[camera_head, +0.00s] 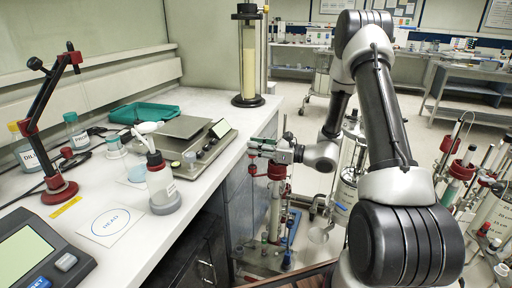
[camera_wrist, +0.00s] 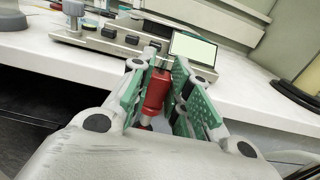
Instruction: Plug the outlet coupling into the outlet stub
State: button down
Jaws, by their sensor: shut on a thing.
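My gripper (camera_head: 268,153) reaches out beyond the bench's right edge, above a rack that stands low beside the bench. I take this to be the outlet coupling. In the head view the coupling is too small and covered to make out. A clear column (camera_head: 275,215) with a red cap (camera_head: 277,172) stands just below my gripper. I cannot pick out the outlet stub in either view.
More red-capped columns (camera_head: 460,170) stand at the right. The bench edge runs close by my gripper.

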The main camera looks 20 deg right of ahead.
jog(key=shift+f, duration=1.65)
jog(key=c, duration=1.3)
grip_release()
jog(key=shift+o, duration=0.2)
notch_tip(320, 180, up, 10)
